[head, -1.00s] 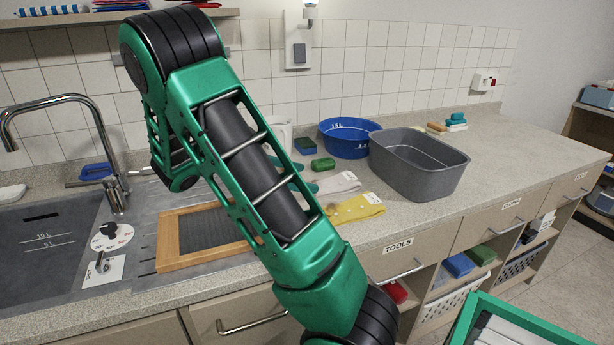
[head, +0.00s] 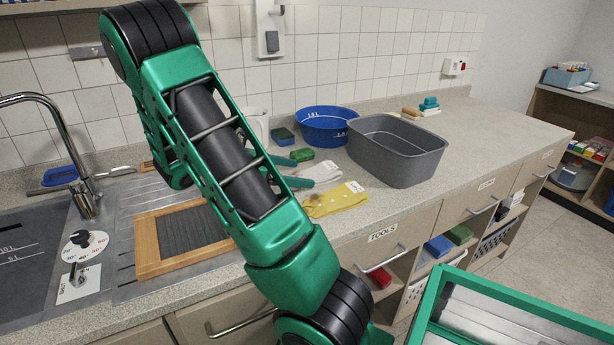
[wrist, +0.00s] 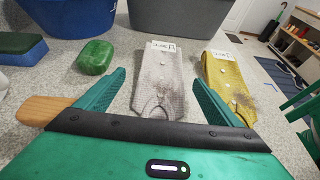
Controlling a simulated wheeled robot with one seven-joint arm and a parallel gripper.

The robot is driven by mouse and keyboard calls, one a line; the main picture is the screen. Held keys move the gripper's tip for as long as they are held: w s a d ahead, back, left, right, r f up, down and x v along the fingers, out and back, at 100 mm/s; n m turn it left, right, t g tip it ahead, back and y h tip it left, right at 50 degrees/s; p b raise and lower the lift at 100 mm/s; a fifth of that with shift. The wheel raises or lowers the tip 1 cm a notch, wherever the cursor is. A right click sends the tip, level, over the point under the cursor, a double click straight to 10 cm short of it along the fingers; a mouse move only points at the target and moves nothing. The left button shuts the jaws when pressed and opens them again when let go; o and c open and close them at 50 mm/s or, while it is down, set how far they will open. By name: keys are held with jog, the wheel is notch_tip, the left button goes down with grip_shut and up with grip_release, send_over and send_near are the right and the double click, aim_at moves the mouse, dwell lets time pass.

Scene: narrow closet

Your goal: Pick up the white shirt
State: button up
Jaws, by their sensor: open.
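A folded whitish-grey cloth with dark smudges and a tag, which looks like the white shirt (wrist: 168,70), lies flat on the counter in the wrist view. In the head view the white shirt (head: 322,171) lies left of the grey basin. My gripper (wrist: 158,78) is open and empty of any held thing. Its two green fingers stand on either side of the shirt's near part. Whether they touch it or the counter cannot be told. A yellow smudged cloth with a tag (wrist: 232,85) lies just right of the right finger.
A green soap-like block (wrist: 95,57) lies left of the shirt. A blue-green sponge (head: 283,136), blue basin (head: 327,128) and grey basin (head: 385,165) stand behind. A wooden washboard (head: 148,250) lies left by the sink.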

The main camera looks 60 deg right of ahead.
jog(key=shift+x, duration=1.25)
jog(key=shift+f, duration=0.1)
jog(key=c, duration=1.3)
jog(key=shift+o, duration=0.2)
